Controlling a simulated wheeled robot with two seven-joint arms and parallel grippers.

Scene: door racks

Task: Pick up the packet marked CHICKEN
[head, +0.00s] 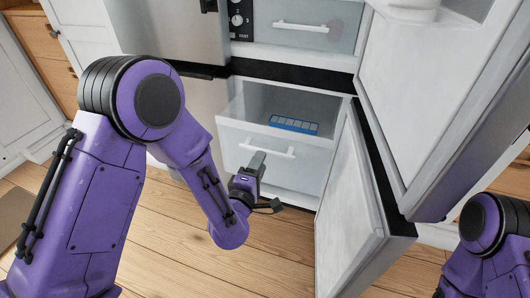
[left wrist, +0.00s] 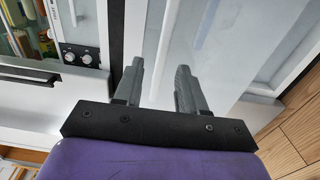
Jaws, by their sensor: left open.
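I can make out no packet marked CHICKEN in either view. An open white freezer drawer (head: 262,172) stands out from the fridge. A blue tray-like object (head: 294,125) lies inside it, with no lettering legible.
An open lower door (head: 345,215) stands right of the drawer, and a large upper door (head: 425,90) hangs open above it. A closed upper drawer (head: 305,28) sits beside a knob panel (head: 238,20). Wooden floor (head: 185,245) is free in front.

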